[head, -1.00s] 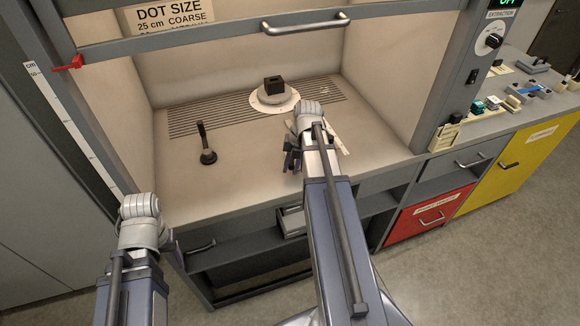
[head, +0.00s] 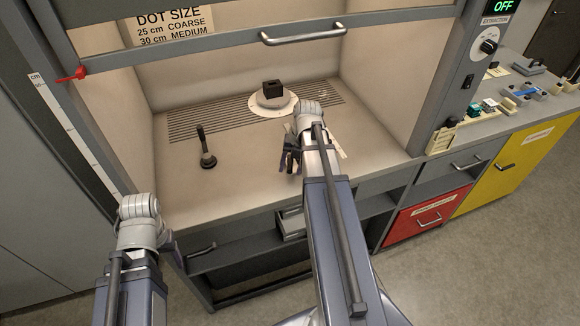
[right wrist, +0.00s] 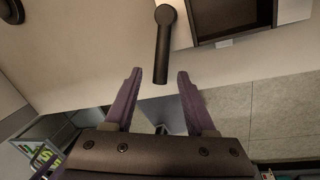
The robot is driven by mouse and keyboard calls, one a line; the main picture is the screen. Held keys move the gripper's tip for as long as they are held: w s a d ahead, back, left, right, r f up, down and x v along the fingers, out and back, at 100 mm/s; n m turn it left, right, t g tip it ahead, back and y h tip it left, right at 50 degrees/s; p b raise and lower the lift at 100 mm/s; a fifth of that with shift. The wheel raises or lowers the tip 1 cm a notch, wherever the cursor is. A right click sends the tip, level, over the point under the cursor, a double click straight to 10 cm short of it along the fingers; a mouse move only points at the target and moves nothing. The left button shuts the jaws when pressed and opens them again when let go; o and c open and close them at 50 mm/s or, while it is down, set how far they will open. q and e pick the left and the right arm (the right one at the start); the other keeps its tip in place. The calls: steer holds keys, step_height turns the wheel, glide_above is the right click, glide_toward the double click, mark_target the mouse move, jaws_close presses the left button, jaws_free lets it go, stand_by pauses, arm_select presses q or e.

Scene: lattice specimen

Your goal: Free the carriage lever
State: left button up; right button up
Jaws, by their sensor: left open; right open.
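In the right wrist view a dark lever (right wrist: 162,48) with a round pivot end lies on the pale worktop. Its free end points down between the fingertips of my right gripper (right wrist: 158,74), which is open, with a gap on both sides. A pale plate with a dark rectangular recess (right wrist: 232,17) is right beside the lever. In the head view my right gripper (head: 290,160) is over the front of the hood floor, and the arm hides the lever. My left gripper (head: 170,243) is low at the left, mostly hidden behind its wrist and away from the worktop.
A black upright handle on a round base (head: 206,148) stands left on the hood floor. A dark block (head: 271,88) sits on a round pale stand (head: 272,104) behind. The raised sash with its handle (head: 303,33) is above. The floor's left part is mostly clear.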

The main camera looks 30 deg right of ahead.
arm_select(q)
step_height(320, 180, up, 4)
steer(key=p, duration=0.3)
stand_by(0.3)
